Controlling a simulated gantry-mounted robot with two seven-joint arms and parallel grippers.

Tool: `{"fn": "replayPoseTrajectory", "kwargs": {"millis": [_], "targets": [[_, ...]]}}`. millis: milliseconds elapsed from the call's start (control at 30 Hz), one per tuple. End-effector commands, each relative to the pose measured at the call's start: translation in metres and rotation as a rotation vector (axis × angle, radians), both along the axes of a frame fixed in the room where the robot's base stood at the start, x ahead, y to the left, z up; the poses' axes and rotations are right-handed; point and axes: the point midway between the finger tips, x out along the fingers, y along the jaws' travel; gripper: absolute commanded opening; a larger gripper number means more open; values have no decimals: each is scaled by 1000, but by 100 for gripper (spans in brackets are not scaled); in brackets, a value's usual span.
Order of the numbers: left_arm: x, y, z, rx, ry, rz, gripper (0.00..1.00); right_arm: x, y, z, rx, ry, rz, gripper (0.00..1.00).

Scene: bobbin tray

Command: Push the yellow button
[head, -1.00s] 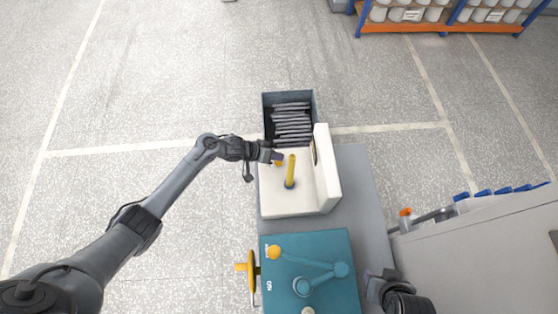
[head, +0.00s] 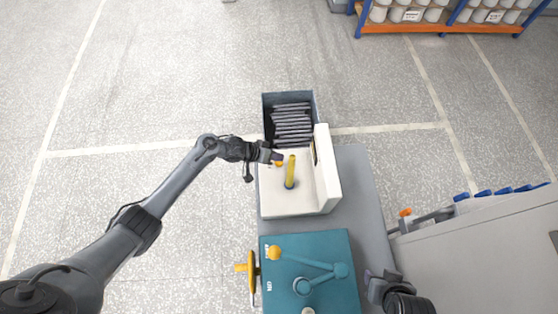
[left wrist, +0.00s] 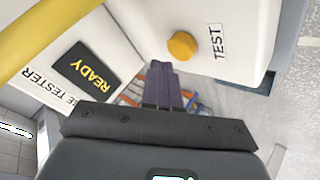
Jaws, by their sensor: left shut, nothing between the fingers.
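The yellow button (left wrist: 182,45) is a round knob on a white panel beside a TEST label, in the left wrist view. In the head view, it is a small yellow spot (head: 279,164) on the white tester (head: 288,203). My left gripper (head: 280,157) is over the far part of the tester, close to the button. In the left wrist view, its dark purple fingers (left wrist: 160,66) are shut and empty, with the tips just below and left of the button and apparently apart from it. My right gripper (head: 376,282) is at the bottom right, beside the teal unit; its jaw opening is unclear.
A yellow post (head: 290,171) stands on the tester, right beside my left gripper. A READY display (left wrist: 86,68) is on the tester. A dark bin (head: 266,120) of stacked plates is behind it. A teal unit (head: 325,245) with a yellow handle is in front.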

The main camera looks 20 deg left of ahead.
Motion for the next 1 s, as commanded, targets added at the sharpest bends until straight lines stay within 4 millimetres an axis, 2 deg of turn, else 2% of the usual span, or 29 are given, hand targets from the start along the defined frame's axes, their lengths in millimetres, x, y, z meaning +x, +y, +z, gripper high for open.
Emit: {"fn": "replayPoseTrajectory", "kwargs": {"millis": [700, 1000], "targets": [[0, 0, 0, 0, 0, 0, 0, 0, 2, 0, 10, 1, -6, 43], [0, 0, -7, 0, 1, 1, 0, 0, 2, -2, 9, 1, -5, 43]]}}
